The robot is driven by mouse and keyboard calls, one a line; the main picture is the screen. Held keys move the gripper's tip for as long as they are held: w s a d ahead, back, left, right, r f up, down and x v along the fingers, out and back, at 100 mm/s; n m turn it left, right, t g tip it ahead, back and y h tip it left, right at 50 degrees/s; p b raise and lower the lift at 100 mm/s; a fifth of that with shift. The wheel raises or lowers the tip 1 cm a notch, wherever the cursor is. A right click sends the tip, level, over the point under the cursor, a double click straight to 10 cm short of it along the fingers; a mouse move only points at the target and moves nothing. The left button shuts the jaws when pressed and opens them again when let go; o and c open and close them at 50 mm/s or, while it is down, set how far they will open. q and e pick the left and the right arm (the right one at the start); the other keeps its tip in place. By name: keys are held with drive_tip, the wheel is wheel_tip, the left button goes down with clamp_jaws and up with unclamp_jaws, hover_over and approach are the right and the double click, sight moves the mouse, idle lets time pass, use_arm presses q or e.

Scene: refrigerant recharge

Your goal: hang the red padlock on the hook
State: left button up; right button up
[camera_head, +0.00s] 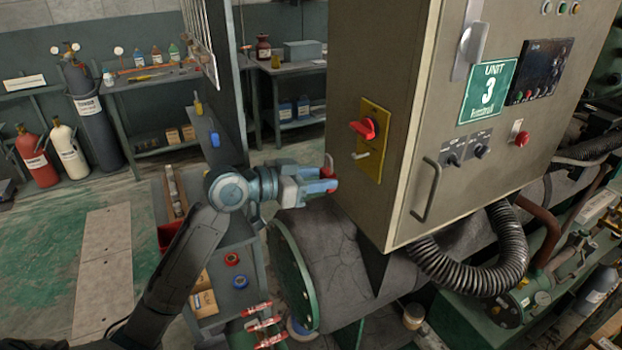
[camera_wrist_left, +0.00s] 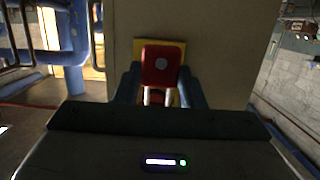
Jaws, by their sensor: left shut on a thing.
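My left gripper (camera_head: 326,184) is shut on the red padlock (camera_head: 326,172). The padlock's pale shackle points up in the head view, a little left of the yellow plate (camera_head: 373,140) on the grey cabinet's side. The plate carries a red rotary switch (camera_head: 364,128) and, below it, a pale hook (camera_head: 362,155). The padlock looks apart from the hook. In the left wrist view the padlock (camera_wrist_left: 161,66) sits between two blue fingers, with the yellow plate (camera_wrist_left: 183,92) behind it. The hook is hidden there. My right gripper is in neither view.
The cabinet (camera_head: 440,120) has a handle (camera_head: 428,190) on its front. A large grey pipe with a green flange (camera_head: 292,272) lies below the gripper. A shelf with blue and red round items (camera_head: 232,258) stands under my left arm. The floor at left is open.

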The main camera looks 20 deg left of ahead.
use_arm(q)
drive_tip(key=shift+r+x, duration=0.25)
drive_tip(key=shift+x, duration=1)
drive_tip(key=shift+r+x, duration=0.3)
drive_tip(key=shift+x, duration=0.95)
drive_tip(key=shift+r+x, duration=0.25)
drive_tip(key=shift+x, duration=0.95)
drive_tip(key=shift+w+d+f, duration=0.2)
drive_tip(key=shift+w, duration=0.1)
drive_tip(key=shift+f+b, duration=0.3)
drive_tip(key=o, duration=0.9)
drive_tip(key=shift+o, duration=0.2)
drive_tip(key=shift+s+a, duration=0.1)
drive_tip(key=shift+s, duration=0.05)
